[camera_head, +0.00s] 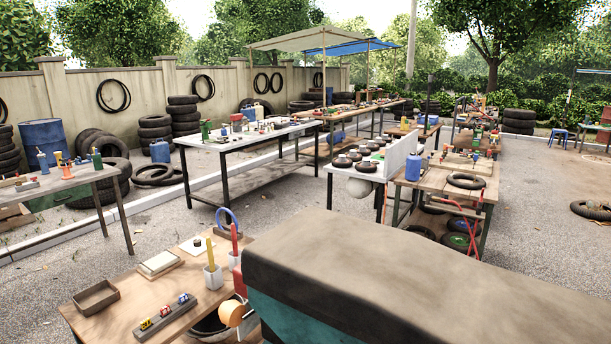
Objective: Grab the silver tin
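I cannot pick out a silver tin with certainty. A small round item (197,243) with a dark centre lies on the near wooden table (130,311), too small to identify. Several small containers on the white-topped table (222,146) and the tables behind are also too small to tell apart. Neither my left nor my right gripper is in view.
A large brown-topped block with a teal side (400,285) fills the lower right and hides part of the ground. Open gravel (285,212) lies beyond.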

